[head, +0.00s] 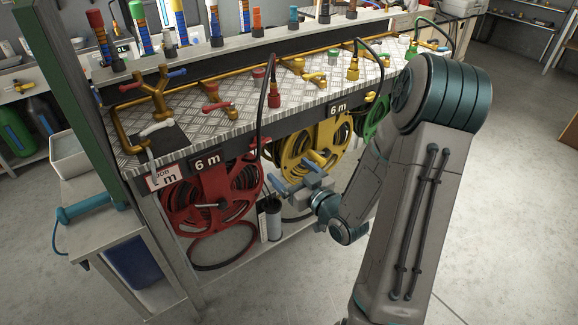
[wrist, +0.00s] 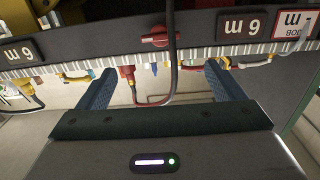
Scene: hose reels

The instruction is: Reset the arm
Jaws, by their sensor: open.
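My gripper (head: 291,176) is in front of the bench, between the red hose reel (head: 212,200) and the yellow hose reel (head: 316,145), at about reel height. In the wrist view my gripper (wrist: 165,90) shows two blue fingers spread wide apart, with nothing held between them. Beyond the fingers, a black hose with a red connector (wrist: 127,76) hangs across the view. My arm is bent, with its elbow at the right of the head view.
The metal-plated bench (head: 245,103) carries brass pipes and red, yellow and green fittings. A green reel (head: 376,118) is farther right. A grey cylinder (head: 269,219) stands on the lower shelf below my gripper. A side table (head: 110,225) is at left. Open floor lies at right.

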